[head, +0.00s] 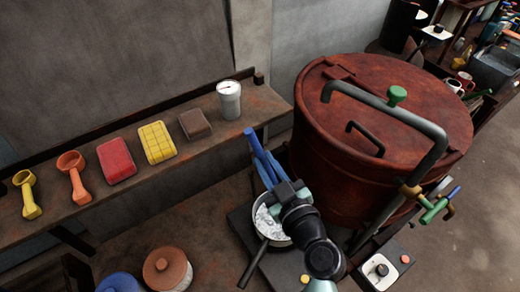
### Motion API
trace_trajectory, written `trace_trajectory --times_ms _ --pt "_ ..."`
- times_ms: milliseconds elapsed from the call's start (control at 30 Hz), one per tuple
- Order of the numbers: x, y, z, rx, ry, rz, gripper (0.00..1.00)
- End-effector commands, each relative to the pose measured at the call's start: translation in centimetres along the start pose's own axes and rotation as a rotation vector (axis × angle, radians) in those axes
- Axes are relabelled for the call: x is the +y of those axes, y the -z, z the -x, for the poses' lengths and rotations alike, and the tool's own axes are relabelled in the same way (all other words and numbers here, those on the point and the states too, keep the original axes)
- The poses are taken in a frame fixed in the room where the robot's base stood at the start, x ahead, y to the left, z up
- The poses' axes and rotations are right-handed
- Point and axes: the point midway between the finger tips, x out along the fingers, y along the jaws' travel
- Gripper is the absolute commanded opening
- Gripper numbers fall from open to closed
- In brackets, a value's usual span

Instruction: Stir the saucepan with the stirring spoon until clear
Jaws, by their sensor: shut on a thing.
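The saucepan (257,207) stands at the lower middle on a dark hob-like plate (240,222), its black handle pointing down and left. White and grey patchy contents (268,222) show at its left side. My gripper (285,192) is over the pan's back right part, shut on the stirring spoon. The spoon's blue handle (257,150) sticks up and left from the jaws, tilted. The spoon's lower end is hidden behind my gripper and arm, so I cannot tell how deep it sits.
A large rust-red lidded vat (335,165) with a grey pipe stands close on the right. A shelf (150,178) behind holds a gauge pot (229,100), coloured blocks and scoops. Lidded jars (167,267) stand at front left. A knob panel (385,270) is at lower right.

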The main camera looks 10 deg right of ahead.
Motion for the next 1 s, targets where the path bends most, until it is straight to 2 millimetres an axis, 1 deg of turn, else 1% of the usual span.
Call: trace_trajectory --times_ms 267,833,1000 --pt "-0.8 -0.9 -0.3 0.0 0.001 0.0 0.0" --pt "-3.8 -4.0 -1.4 0.0 0.003 -0.001 0.0" --pt "-3.8 -5.4 -1.4 0.001 0.001 0.0 0.0"
